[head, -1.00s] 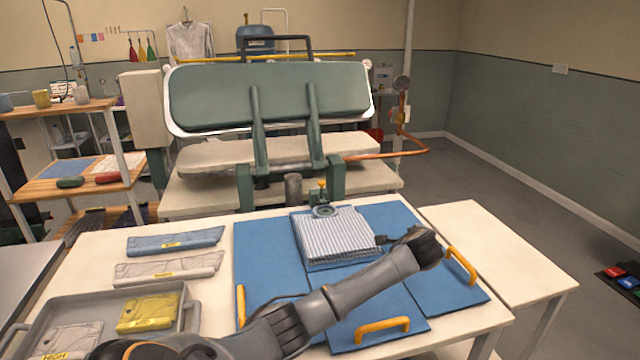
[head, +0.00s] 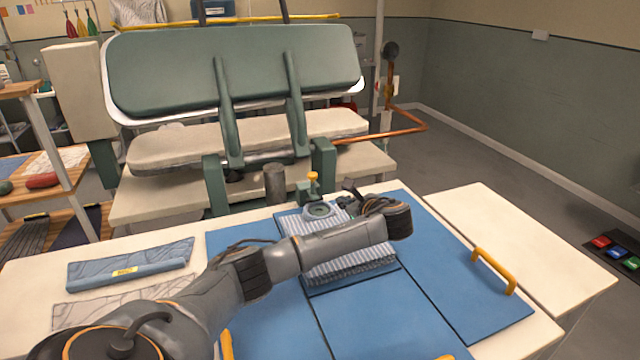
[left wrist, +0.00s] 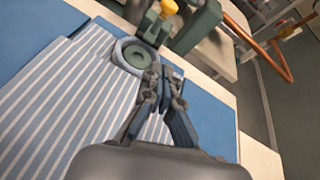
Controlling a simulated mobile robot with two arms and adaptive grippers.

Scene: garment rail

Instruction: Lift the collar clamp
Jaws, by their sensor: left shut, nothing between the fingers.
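The collar clamp (head: 313,186), green with a yellow knob, stands at the back edge of the table by the collar of a folded striped shirt (head: 345,267). The clamp also shows at the top of the left wrist view (left wrist: 152,27). A green disc sits inside the round collar (left wrist: 137,56). My left gripper (head: 349,196) is shut and empty, just right of the collar, its fingertips close to the collar ring in the left wrist view (left wrist: 164,74). I cannot tell whether they touch it. My left forearm hides part of the shirt. My right gripper is out of view.
Blue folding boards (head: 464,301) with yellow handles (head: 494,270) lie under and around the shirt. A large green press (head: 235,70) stands behind the table. The white side table (head: 520,230) is clear.

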